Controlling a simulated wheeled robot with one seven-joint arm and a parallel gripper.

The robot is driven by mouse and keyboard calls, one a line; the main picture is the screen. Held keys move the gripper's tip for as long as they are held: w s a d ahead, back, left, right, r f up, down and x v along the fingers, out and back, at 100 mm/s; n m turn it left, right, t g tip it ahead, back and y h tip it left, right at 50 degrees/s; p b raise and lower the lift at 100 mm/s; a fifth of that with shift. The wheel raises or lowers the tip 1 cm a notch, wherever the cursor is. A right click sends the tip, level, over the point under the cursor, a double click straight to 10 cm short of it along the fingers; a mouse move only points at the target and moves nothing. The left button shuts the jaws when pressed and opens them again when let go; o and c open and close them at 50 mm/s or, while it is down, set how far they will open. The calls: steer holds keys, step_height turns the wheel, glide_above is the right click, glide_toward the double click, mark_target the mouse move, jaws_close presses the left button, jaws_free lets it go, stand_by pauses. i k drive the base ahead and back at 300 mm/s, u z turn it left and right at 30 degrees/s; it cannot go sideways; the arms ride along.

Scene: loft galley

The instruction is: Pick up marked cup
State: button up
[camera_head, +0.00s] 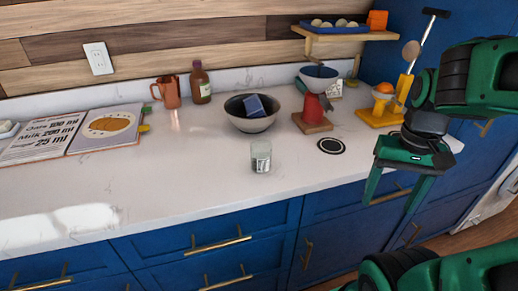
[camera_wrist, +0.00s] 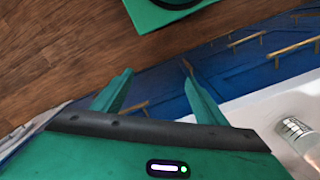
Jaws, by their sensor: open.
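A small clear cup (camera_head: 261,157) with dark printed marks stands upright on the white counter (camera_head: 200,190), near its front edge, left of my gripper. It also shows at the right edge in the wrist view (camera_wrist: 297,136), partly cut off. My gripper (camera_head: 389,206) hangs to the right of the cup, over the counter's front edge and the blue cabinets. Its fingers point downward, spread apart and empty. In the wrist view, the gripper's fingertips (camera_wrist: 158,67) have only the wooden floor and cabinet fronts beyond them.
Behind the cup is a dark bowl (camera_head: 251,121) holding a blue item. Left are a copper jug (camera_head: 169,92), brown bottle (camera_head: 200,85) and open book (camera_head: 100,128).

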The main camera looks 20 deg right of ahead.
mark_target(261, 150)
steer(key=z, duration=2.5)
steer(key=k, duration=1.05)
steer(key=u, duration=0.85)
